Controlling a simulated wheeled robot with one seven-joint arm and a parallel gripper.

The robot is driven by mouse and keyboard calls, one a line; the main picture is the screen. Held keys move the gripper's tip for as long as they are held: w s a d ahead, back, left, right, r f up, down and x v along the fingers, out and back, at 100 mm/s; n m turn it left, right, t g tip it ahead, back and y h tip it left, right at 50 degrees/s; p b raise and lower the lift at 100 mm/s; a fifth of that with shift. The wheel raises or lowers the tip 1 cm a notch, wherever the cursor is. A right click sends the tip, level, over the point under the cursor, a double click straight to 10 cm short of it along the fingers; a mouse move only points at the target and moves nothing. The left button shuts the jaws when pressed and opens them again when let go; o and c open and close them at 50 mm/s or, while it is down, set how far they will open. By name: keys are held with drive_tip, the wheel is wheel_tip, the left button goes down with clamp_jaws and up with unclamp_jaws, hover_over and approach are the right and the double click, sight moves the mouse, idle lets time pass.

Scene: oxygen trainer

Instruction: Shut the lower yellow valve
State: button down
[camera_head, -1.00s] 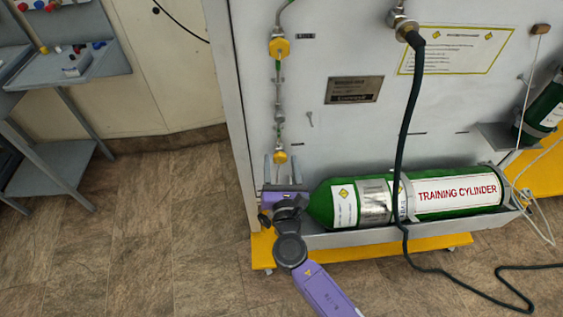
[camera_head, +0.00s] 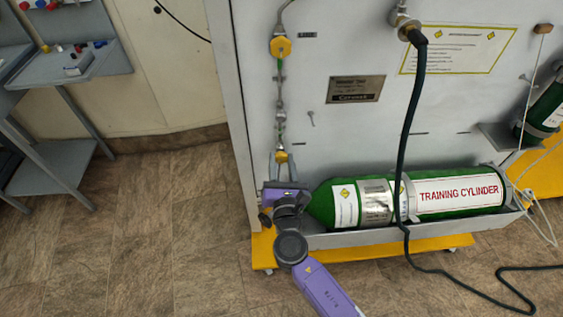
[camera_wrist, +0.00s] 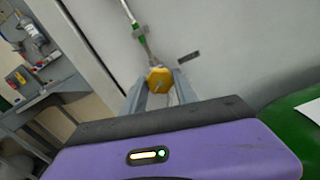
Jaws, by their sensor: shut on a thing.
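The lower yellow valve (camera_head: 281,157) sits low on the pipe line at the left of the white panel. In the wrist view its yellow knob (camera_wrist: 159,80) shows between the fingers of my gripper (camera_wrist: 160,88). My gripper (camera_head: 281,158) reaches up to the valve from below, with one finger on each side, and is shut on the knob. The upper yellow valve (camera_head: 281,47) is higher on the same line, with nothing touching it.
A green training cylinder (camera_head: 459,191) lies in a grey trough just right of my wrist. A dark hose (camera_head: 409,130) hangs in front of the panel. A grey bench (camera_head: 86,66) stands at the left, with open floor (camera_head: 140,220) between.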

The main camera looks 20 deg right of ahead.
drive_tip(key=m+b, duration=0.1)
drive_tip(key=m, duration=0.1)
drive_tip(key=m+b, duration=0.2)
drive_tip(key=shift+f+m, duration=0.2)
drive_tip(key=shift+m, duration=0.1)
drive_tip(key=m+b, duration=0.3)
drive_tip(key=m, duration=0.2)
drive_tip(key=shift+r+b, duration=0.1)
drive_tip(key=shift+b, duration=0.25)
drive_tip(key=shift+m, duration=0.4)
drive_tip(key=c, duration=0.9)
unclamp_jaws()
drive_tip(key=shift+c, duration=0.2)
drive_tip(key=v, duration=0.8)
drive_tip(key=shift+w+d+r, duration=0.1)
